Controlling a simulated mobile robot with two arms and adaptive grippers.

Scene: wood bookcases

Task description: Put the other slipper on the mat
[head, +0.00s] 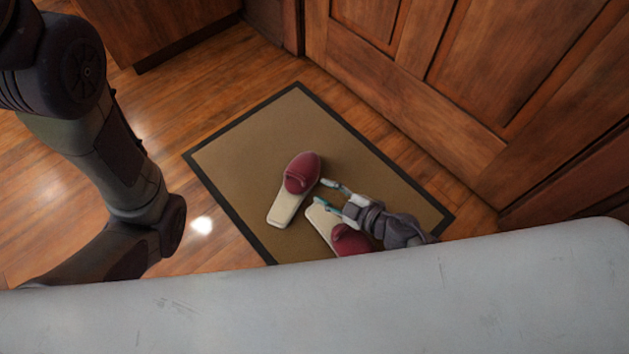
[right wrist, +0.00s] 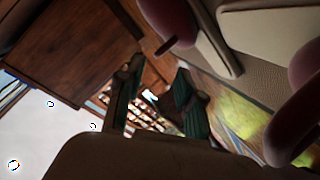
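One red slipper with a cream sole (head: 302,177) lies on the brown, dark-edged mat (head: 235,150), toe toward the back. A second such slipper (head: 351,240) lies beside it on the mat's near part, toe toward me; the gripper and my body partly cover it. My right gripper (head: 326,193) is beside the first slipper and over the second one's heel end, fingers apart with nothing between them. In the right wrist view its fingers (right wrist: 157,100) are spread, with the slippers' red uppers and a cream sole (right wrist: 272,38) to the right. My left gripper is out of view.
A wood-panelled door (head: 480,80) stands behind the mat to the right. A wooden cabinet (head: 160,25) is at the back left. Bare wood floor (head: 225,75) shows between them and the mat. My left arm fills the left side.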

